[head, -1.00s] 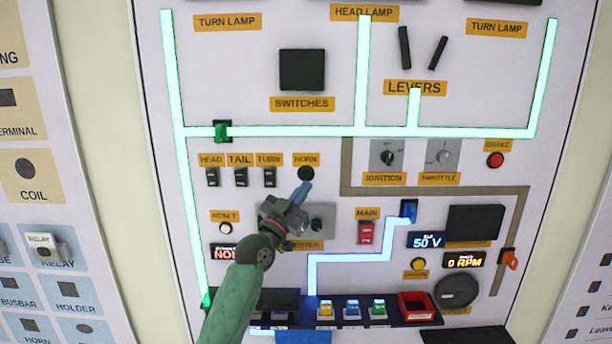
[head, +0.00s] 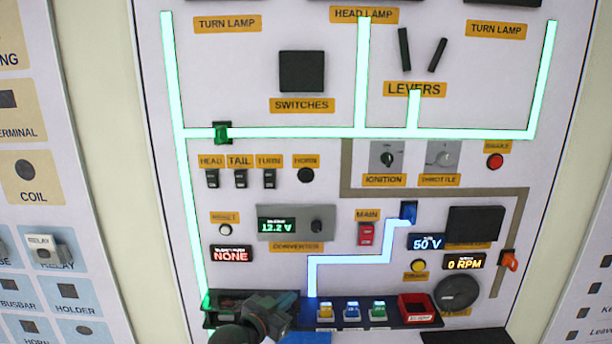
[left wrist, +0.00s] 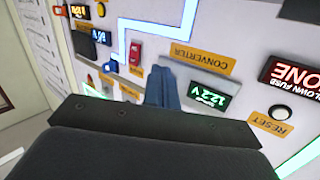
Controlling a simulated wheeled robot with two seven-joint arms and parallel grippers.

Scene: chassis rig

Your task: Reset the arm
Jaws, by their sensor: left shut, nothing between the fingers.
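My left gripper (head: 286,301) is at the bottom of the head view, in front of the left part of the dark tray on the panel. Its blue fingers are shut with nothing between them. In the left wrist view the blue fingers (left wrist: 162,88) point toward the panel beside the converter display. The horn button (head: 306,175) and the converter (head: 296,222), reading 12.2 V, are uncovered in the head view. My right gripper is not in view.
The dark tray (head: 390,322) holds yellow, blue and green fuses and a red box (head: 416,306). The main switch (head: 366,233), throttle (head: 442,155) and round dial (head: 456,292) stick out from the panel. The space before the upper panel is free.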

